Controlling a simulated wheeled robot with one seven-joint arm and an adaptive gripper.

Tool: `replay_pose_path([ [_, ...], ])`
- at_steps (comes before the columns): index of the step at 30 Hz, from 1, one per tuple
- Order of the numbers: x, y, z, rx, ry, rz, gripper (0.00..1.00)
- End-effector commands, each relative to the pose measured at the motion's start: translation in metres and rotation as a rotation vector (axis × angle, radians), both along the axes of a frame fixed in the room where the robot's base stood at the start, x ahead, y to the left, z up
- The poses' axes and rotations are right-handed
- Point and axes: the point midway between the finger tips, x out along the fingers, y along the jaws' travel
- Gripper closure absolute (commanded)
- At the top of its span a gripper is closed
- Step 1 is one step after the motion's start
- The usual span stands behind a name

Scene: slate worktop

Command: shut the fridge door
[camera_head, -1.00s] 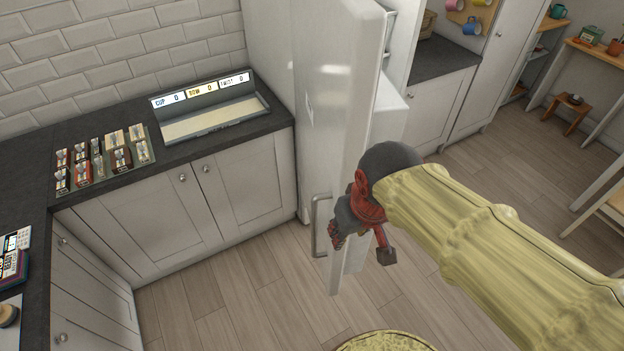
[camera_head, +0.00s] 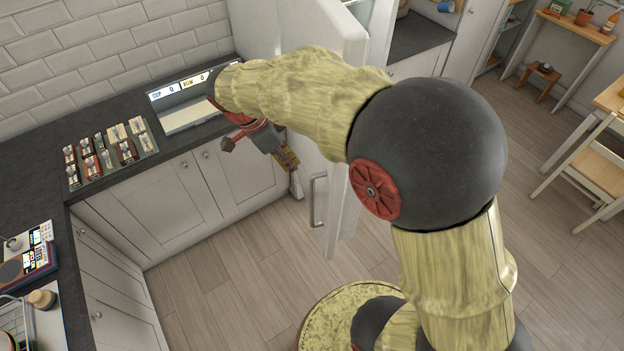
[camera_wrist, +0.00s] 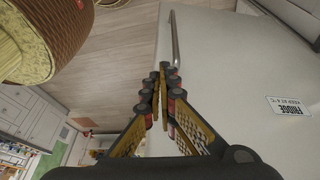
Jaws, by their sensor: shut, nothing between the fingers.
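The white fridge door (camera_head: 311,159) stands open, jutting out into the room. Its upright grey handle (camera_head: 313,201) is on the face toward the left. My gripper (camera_head: 298,193) is on that outer side, left of the handle, pointing down. In the wrist view, the door face (camera_wrist: 235,60) fills the right side with a "FRIDGE" label (camera_wrist: 289,107). The handle (camera_wrist: 175,42) lies beyond my fingertips (camera_wrist: 163,75), which are together and empty. I cannot tell whether they touch the door. My arm hides much of the door and fridge.
A dark worktop (camera_head: 100,120) with white cabinets runs along the left, holding a sorting tray (camera_head: 190,115) and a mat of small items (camera_head: 110,152). The wooden floor (camera_head: 235,265) before the door is clear. A chair (camera_head: 585,165) stands at the right.

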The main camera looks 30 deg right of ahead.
Motion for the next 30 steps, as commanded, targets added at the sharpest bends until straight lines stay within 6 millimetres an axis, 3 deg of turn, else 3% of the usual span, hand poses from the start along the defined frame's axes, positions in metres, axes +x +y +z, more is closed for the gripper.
replay_pose_path([
  [4,-0.003,-0.001,0.000,-0.014,-0.034,-0.116,1.00],
  [11,-0.005,-0.006,-0.014,-0.017,-0.043,-0.143,1.00],
  [25,-0.015,-0.038,-0.096,-0.016,-0.041,-0.141,1.00],
  [30,-0.021,-0.062,-0.091,-0.015,-0.045,-0.143,1.00],
])
